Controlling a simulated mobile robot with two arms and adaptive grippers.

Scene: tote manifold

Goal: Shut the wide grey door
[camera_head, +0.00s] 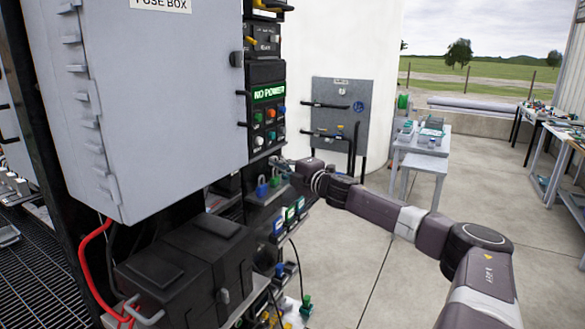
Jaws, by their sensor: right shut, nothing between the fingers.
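The wide grey door (165,105) is the large flat front of the box labelled "FUSE BOX", filling the upper left. Its hinges (92,120) run down the left side and a dark knob (237,58) sits at its right edge. I cannot tell from this angle whether it is fully closed. My right gripper (280,165) is shut and empty, to the right of the door's lower right edge and close to the control rack. Its fingertips are small and hard to make out. My left gripper is out of view.
A grey wall panel (340,105) and a small table (422,160) stand farther back. The concrete floor (330,270) has free room.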

